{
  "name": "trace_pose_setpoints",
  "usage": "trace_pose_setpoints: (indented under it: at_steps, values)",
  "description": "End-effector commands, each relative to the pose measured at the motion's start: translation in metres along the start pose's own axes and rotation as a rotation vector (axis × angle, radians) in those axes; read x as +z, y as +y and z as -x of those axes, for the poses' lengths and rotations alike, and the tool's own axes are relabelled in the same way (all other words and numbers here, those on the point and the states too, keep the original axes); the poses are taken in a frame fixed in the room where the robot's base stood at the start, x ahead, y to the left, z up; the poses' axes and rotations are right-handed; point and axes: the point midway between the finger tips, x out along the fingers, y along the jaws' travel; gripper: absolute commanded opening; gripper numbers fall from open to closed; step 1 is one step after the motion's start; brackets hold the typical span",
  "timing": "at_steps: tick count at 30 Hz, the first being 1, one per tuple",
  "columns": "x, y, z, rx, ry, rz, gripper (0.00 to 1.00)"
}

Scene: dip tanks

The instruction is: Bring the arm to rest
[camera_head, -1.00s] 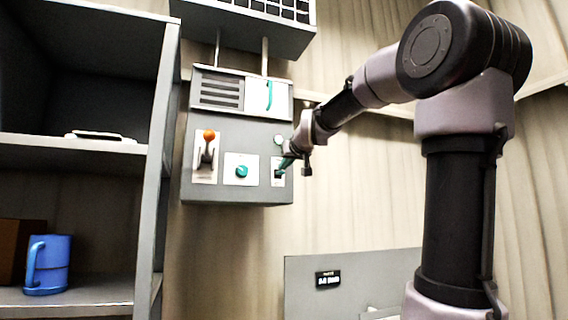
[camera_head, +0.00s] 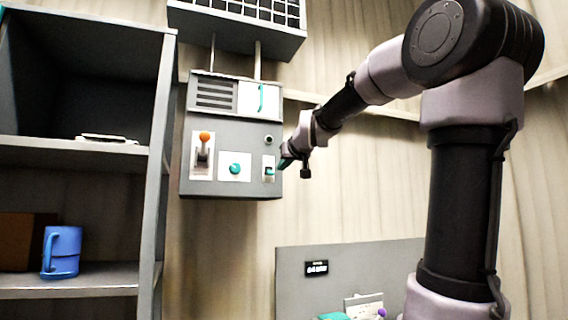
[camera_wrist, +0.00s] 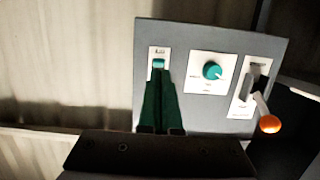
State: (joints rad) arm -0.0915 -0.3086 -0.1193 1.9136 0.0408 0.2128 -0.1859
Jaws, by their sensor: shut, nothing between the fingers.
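My gripper (camera_head: 286,161) is shut and empty at the right edge of the grey control box (camera_head: 232,190) on the wall. In the wrist view my dark green fingers (camera_wrist: 160,84) point at the small teal rocker switch (camera_wrist: 159,63), which also shows in the head view (camera_head: 268,172). The fingertips overlap the switch's plate in the wrist view; whether they touch it I cannot tell. My arm is stretched out toward the box, bent at the elbow.
The box carries a teal knob (camera_head: 235,169), an orange-tipped lever (camera_head: 204,137) and a dark round lamp (camera_head: 269,140). A grey shelf (camera_head: 82,155) with a blue mug (camera_head: 62,250) stands left. Below is a grey panel (camera_head: 345,262) with teal and purple items in front.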

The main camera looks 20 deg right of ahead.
Motion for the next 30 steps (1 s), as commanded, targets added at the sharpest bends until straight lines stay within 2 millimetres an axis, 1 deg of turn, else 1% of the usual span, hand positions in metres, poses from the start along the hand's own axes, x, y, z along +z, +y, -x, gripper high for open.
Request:
trace_pose_setpoints:
  at_steps: [16,17,19,20,23,24,26,27,29,30]
  values:
    - [0.001,-0.001,0.0,-0.001,-0.001,0.0,0.0]
    - [0.002,-0.001,0.001,-0.001,-0.002,-0.001,0.0]
    - [0.01,-0.002,0.005,-0.005,-0.021,-0.014,0.0]
    - [0.017,-0.003,0.009,-0.008,-0.037,-0.024,0.0]
    - [0.055,-0.01,0.032,-0.023,-0.128,-0.083,0.0]
    - [0.076,-0.013,0.045,-0.029,-0.18,-0.117,0.0]
    - [0.113,-0.02,0.067,-0.037,-0.265,-0.171,0.0]
    - [0.138,-0.025,0.083,-0.04,-0.325,-0.207,0.0]
    - [0.176,-0.032,0.106,-0.042,-0.414,-0.261,0.0]
    - [0.199,-0.037,0.12,-0.04,-0.468,-0.293,0.0]
